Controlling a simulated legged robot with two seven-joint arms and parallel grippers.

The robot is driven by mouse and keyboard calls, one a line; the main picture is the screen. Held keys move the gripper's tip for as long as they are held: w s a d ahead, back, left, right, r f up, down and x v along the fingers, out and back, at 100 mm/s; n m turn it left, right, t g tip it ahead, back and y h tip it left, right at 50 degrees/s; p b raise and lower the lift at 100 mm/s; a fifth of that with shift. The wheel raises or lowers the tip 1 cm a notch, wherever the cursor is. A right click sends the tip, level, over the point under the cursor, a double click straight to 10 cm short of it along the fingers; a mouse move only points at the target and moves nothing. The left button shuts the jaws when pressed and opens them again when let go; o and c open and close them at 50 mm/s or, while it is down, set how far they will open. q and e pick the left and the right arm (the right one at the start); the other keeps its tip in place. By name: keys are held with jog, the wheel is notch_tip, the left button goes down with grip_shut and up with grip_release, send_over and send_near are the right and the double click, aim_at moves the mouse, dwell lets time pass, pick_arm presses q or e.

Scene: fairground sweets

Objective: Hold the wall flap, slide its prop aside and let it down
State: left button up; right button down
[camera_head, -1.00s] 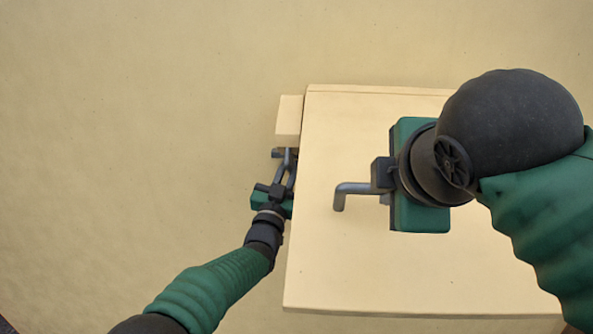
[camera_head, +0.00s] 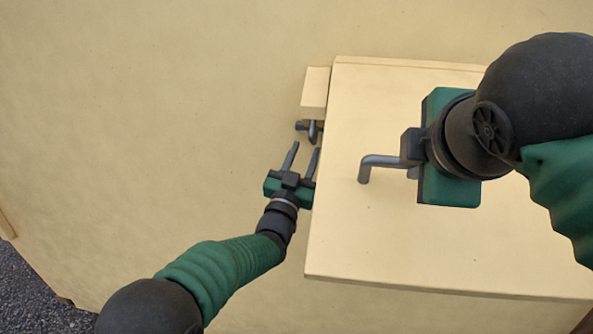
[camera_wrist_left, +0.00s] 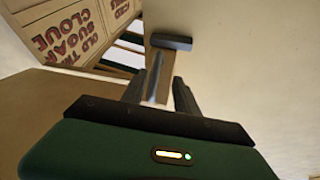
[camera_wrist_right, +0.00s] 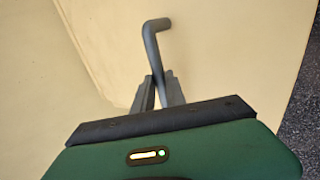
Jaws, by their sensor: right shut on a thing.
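The wall flap (camera_head: 345,235) is a cream panel standing out from the wall. My right gripper (camera_wrist_right: 160,82) is shut on its bent grey handle (camera_wrist_right: 153,48); in the head view its fingers are mostly hidden behind the wrist, and the handle's free end (camera_head: 364,172) shows to their left. The prop, a cream block (camera_head: 314,90) with a dark grey grip (camera_head: 311,131) below it, is at the flap's upper left edge. My left gripper (camera_head: 305,150) is open and empty just below this grip, apart from it. The grip also shows ahead of its fingers in the left wrist view (camera_wrist_left: 171,42).
The plain cream wall (camera_head: 150,110) is clear left of the flap. Dark gravel (camera_head: 32,295) lies at the lower left. The left wrist view shows cartons with red lettering (camera_wrist_left: 65,35) beyond an opening. My right arm covers part of the flap.

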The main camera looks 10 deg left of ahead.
jog(key=shift+r, duration=0.15)
pick_arm(q)
jog(key=v, duration=0.7)
jog(key=shift+s+a+f, duration=0.15)
jog(key=shift+s+a, duration=0.05)
jog(key=shift+s, duration=0.05)
